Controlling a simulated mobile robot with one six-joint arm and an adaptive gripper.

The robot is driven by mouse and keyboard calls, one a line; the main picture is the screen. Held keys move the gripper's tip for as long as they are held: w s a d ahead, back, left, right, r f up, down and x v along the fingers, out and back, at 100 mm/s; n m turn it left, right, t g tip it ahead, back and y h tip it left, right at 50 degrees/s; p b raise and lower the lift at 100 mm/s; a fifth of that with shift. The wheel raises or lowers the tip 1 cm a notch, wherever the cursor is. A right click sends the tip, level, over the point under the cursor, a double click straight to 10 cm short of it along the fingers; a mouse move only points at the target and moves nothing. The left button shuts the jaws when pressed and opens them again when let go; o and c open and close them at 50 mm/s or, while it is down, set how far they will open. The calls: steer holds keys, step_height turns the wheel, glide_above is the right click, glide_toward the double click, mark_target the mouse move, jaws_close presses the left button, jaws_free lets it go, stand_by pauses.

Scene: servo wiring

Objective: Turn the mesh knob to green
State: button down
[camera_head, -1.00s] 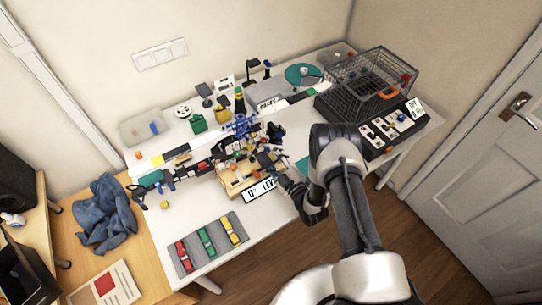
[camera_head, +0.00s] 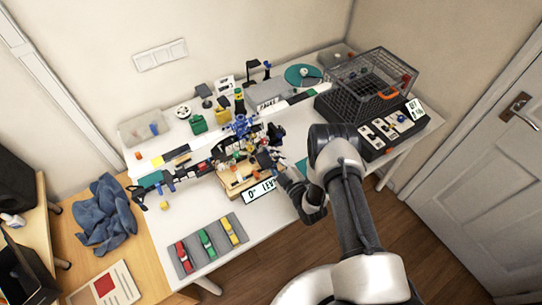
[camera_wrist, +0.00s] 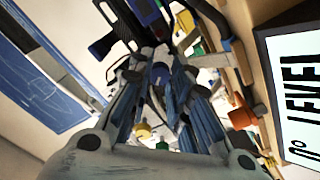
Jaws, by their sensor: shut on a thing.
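My gripper (camera_head: 274,157) is at the right end of the crowded wooden fixture (camera_head: 238,185) in the head view. In the wrist view its fingers (camera_wrist: 160,72) are closed together around a small blue part, mostly hidden between the fingertips. I cannot make out for sure whether this is the mesh knob, and no green mark for it can be read. A blue star-shaped handle (camera_head: 240,126) stands behind the fixture, apart from my gripper.
A white LEVEL sign (camera_head: 260,191) stands close in front of the fixture; it fills the wrist view's right side (camera_wrist: 300,95). A grey mat (camera_head: 190,238) with red, green and yellow items lies at the front left. A wire cage (camera_head: 345,97) stands at the right.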

steer(key=shift+m, duration=0.4)
steer(key=m+b, duration=0.2)
steer(key=m, duration=0.2)
steer(key=shift+f+m, duration=0.1)
steer(key=shift+m, duration=0.2)
steer(key=shift+m+b, duration=0.8)
steer(key=shift+m, duration=1)
steer(key=c, duration=1.5)
jaws_free()
steer(key=shift+o, duration=0.2)
